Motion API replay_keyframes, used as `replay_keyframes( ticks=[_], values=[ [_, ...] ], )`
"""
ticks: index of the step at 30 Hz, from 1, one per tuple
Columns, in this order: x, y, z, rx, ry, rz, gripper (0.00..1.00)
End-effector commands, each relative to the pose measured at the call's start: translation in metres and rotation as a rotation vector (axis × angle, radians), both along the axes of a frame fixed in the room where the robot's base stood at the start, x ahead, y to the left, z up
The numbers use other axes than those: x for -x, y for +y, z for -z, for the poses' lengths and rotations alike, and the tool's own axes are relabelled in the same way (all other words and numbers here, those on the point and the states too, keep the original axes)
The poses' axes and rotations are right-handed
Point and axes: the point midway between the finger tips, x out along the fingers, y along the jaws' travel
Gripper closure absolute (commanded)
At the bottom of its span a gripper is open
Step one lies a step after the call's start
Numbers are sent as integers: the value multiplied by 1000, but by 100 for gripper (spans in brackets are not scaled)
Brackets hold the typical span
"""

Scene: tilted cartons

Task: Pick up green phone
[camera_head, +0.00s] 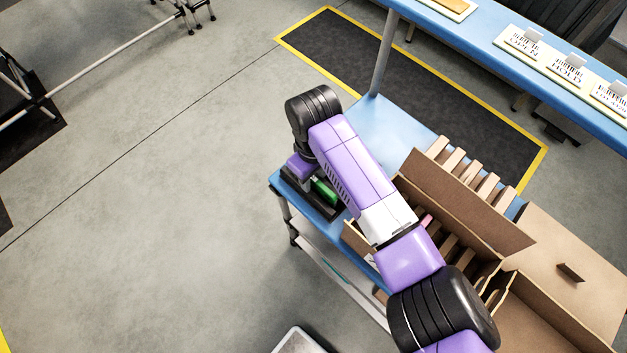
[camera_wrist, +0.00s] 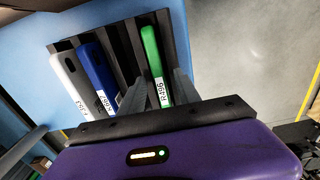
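The green phone (camera_wrist: 152,55) stands in a slot of a dark rack (camera_wrist: 182,40), with a white label on its lower part. It also shows in the head view (camera_head: 325,192), partly hidden by my arm. A blue phone (camera_wrist: 98,72) and a white phone (camera_wrist: 68,75) stand to its left in the rack. My gripper (camera_wrist: 158,85) is open, with one finger on each side of the green phone's labelled lower end. I cannot tell whether either finger touches it. In the head view my fingers are hidden by the arm.
The rack is on the end of a blue table (camera_head: 385,132). Cardboard cartons (camera_head: 465,215) with dividers stand close to my arm on the right. A second blue table (camera_head: 480,45) with label cards is at the upper right.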

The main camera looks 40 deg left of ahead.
Motion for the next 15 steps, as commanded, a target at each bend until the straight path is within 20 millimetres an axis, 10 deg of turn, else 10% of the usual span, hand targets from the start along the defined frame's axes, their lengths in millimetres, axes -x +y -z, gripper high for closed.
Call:
replay_keyframes(
  ticks=[4, 10, 15],
  values=[
    [0, 0, 0, 0, 0, -1, 63],
    [0, 0, 0, -1, 0, 0, 100],
    [0, 0, -1, -1, -1, 0, 100]
  ],
)
